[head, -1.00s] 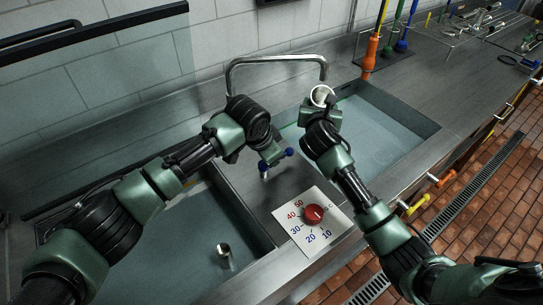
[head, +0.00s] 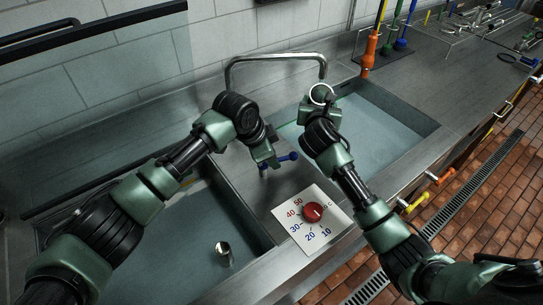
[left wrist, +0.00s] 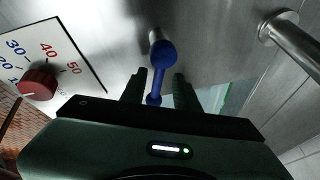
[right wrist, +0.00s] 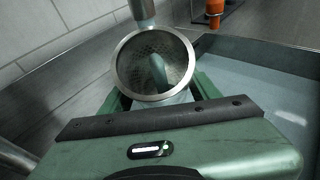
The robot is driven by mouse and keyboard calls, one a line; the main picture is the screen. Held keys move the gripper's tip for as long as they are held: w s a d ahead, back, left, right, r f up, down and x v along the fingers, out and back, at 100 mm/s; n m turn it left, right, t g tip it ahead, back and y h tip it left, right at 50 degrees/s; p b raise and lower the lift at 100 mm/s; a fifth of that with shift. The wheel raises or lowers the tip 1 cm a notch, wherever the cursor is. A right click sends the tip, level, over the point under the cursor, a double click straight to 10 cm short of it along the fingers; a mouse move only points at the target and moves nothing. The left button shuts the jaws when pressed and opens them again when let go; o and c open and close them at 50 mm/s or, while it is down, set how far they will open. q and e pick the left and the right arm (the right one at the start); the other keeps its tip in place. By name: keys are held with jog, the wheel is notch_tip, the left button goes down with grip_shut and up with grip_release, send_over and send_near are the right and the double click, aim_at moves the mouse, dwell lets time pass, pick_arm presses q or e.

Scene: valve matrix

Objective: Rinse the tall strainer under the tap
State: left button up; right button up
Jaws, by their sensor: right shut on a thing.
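The tall strainer (right wrist: 153,66), a metal mesh cup with a broad rim, is held in my right gripper (right wrist: 155,100); its rim also shows in the head view (head: 321,94). Its open top faces the tap spout (right wrist: 142,10). A grey-green streak shows inside it; I cannot tell whether it is water. The lever also shows in the head view (head: 280,161).
A small metal cup (head: 224,252) stands in the left basin (head: 175,265). The right basin (head: 410,118) lies beyond my right gripper. A red temperature knob (head: 313,212) sits on a white dial plate between the basins. Coloured-handled tools (head: 370,50) stand behind.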

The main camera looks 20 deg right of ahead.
pick_arm(q)
jog(key=shift+a, duration=0.1)
jog(key=v, duration=1.2)
dwell(0.6)
jog(key=shift+f, duration=0.1)
jog(key=c, duration=0.3)
jog(key=shift+s+f, duration=0.15)
jog(key=shift+f, duration=0.15)
grip_shut()
jog(key=s+d+f+n+t, duration=0.1)
jog(key=s+d+f+t, duration=0.1)
jog(key=s, duration=0.3)
jog(key=s+d+f+n+t, duration=0.1)
jog(key=s+d+f+t, duration=0.1)
jog(key=s+f, duration=0.15)
jog(key=x, duration=0.8)
jog(key=shift+w+d+f, duration=0.15)
jog(key=shift+d, duration=0.1)
jog(key=shift+w+a+r, duration=0.1)
jog(key=shift+w+r, duration=0.1)
jog(key=shift+w, duration=0.8)
jog(key=shift+w+r, duration=0.2)
jog(key=shift+w, duration=0.8)
